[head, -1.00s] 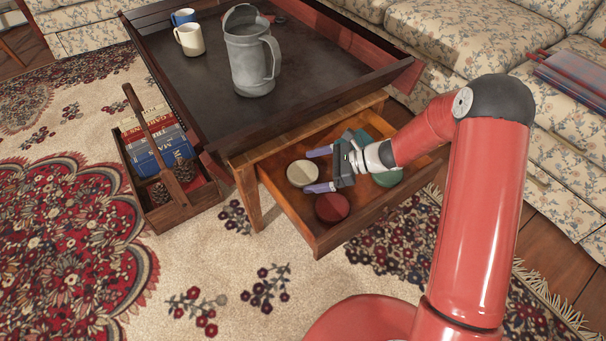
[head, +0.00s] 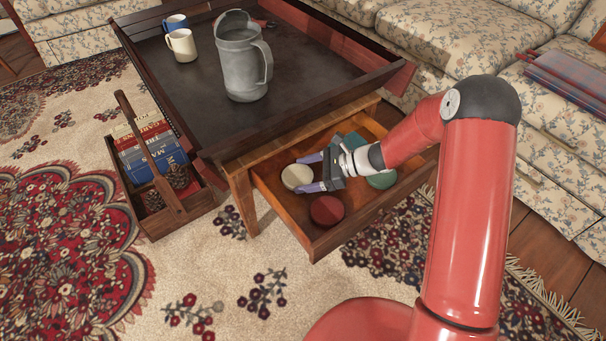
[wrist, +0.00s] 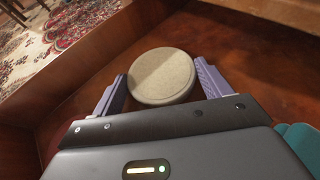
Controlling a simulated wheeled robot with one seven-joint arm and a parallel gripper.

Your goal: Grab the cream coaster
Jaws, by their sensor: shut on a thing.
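The cream coaster (head: 297,177) is a round disc inside the open wooden drawer, near its left end. In the wrist view the cream coaster (wrist: 162,76) sits between the two purple fingers of my gripper (wrist: 160,85). The fingers touch or nearly touch its sides, and my gripper is shut on it. In the head view my gripper (head: 308,172) reaches into the drawer from the right. The coaster appears to be at the level of the drawer floor; whether it is lifted I cannot tell.
A dark red coaster (head: 327,210) lies in front of my gripper in the drawer (head: 345,240). Green coasters (head: 382,180) lie at the right, partly hidden by my arm. The table above holds a metal pitcher (head: 243,60) and mugs. A wooden caddy (head: 160,220) stands left.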

